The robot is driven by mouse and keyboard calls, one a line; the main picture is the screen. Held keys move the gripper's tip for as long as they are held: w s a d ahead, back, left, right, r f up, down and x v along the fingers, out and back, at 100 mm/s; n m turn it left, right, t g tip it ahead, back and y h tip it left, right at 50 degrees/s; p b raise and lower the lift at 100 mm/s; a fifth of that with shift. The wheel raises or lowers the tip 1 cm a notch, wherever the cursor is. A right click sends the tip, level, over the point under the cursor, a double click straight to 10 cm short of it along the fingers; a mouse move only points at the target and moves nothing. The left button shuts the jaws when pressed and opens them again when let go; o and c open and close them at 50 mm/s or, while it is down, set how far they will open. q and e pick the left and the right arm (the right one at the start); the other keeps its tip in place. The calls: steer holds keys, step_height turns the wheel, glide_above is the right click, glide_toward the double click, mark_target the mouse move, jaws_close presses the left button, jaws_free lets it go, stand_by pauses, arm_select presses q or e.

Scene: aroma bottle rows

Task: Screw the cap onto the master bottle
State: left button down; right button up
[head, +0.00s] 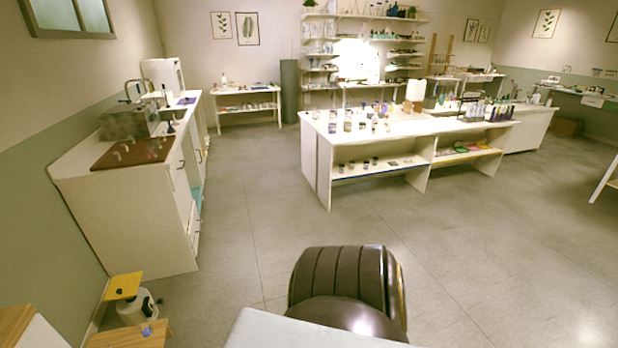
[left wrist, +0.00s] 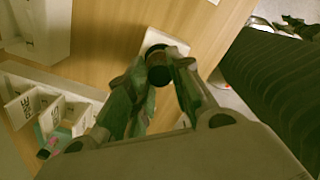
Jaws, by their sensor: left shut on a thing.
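My left gripper (left wrist: 160,88) is shut on a dark round thing (left wrist: 158,73) that looks like a black cap, seen from above between the fingertips. The fingers hide most of it, so I cannot tell whether it sits on a bottle. A white square-cornered piece (left wrist: 158,38) lies under and beyond the fingertips on the wooden table (left wrist: 110,45). I cannot make out the master bottle. The head view shows neither gripper nor the cap.
In the left wrist view, white labelled cards or boxes (left wrist: 22,108) and a white tray (left wrist: 45,30) lie at the left. In the head view, a white island bench (head: 400,130) holds several bottles, a white counter (head: 110,190) stands left, and open floor (head: 250,220) lies between.

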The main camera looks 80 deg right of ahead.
arm_select(q)
steer(key=shift+m, duration=1.6)
steer(key=shift+m+b, duration=0.55)
steer(key=shift+m, duration=2.35)
arm_select(e)
steer(key=shift+s+a+f, duration=0.35)
steer(key=shift+s+f, duration=0.15)
steer(key=shift+f, duration=0.15)
arm_select(q)
steer(key=c, duration=1.3)
jaws_free()
